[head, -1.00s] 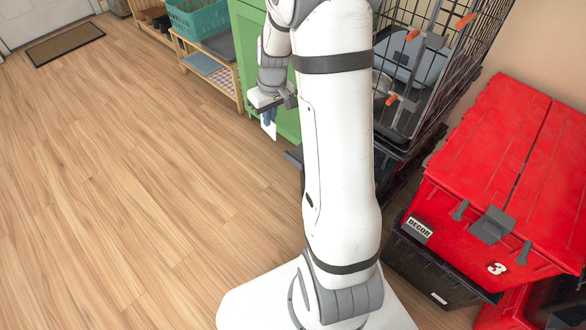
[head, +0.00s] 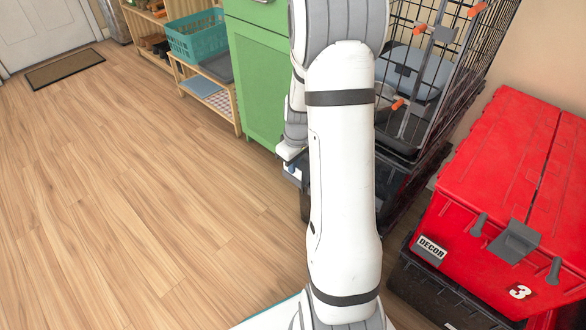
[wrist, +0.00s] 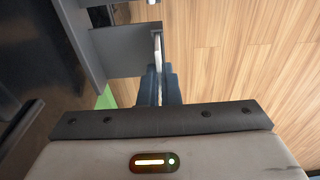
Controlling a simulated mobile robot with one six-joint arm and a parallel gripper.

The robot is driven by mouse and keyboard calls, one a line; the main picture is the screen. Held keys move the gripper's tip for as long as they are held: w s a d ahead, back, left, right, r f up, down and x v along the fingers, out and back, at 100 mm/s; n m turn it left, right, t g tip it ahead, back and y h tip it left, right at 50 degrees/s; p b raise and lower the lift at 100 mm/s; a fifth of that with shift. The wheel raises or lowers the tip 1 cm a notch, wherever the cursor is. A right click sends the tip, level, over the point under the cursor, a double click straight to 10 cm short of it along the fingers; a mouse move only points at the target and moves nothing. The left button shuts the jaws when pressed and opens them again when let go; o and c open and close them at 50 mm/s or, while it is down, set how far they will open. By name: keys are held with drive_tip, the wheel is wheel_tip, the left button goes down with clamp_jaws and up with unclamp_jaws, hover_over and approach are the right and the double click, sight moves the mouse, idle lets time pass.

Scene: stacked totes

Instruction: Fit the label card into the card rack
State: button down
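The label card (wrist: 157,52) shows in the wrist view as a thin pale strip, seen edge-on. My gripper (wrist: 159,86) has its dark blue fingers close together on both sides of the card's near end, shut on it. A grey plate-like fixture (wrist: 124,52), apparently the card rack, stands just left of the card. I cannot tell whether the card touches it or sits in it. In the head view my gripper (head: 291,168) is small and partly hidden beside my arm, at the black tote's edge; the card cannot be made out clearly there.
A dark tote wall (wrist: 30,60) fills the left of the wrist view. In the head view are a green cabinet (head: 258,80), a wire crate (head: 470,60), and a red tote (head: 500,170) on a black one at right. Open wooden floor (head: 130,200) lies left.

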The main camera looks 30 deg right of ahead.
drive_tip(key=shift+f, duration=0.1)
drive_tip(key=shift+f, duration=0.1)
drive_tip(key=c, duration=1.6)
unclamp_jaws()
drive_tip(key=shift+c, duration=0.2)
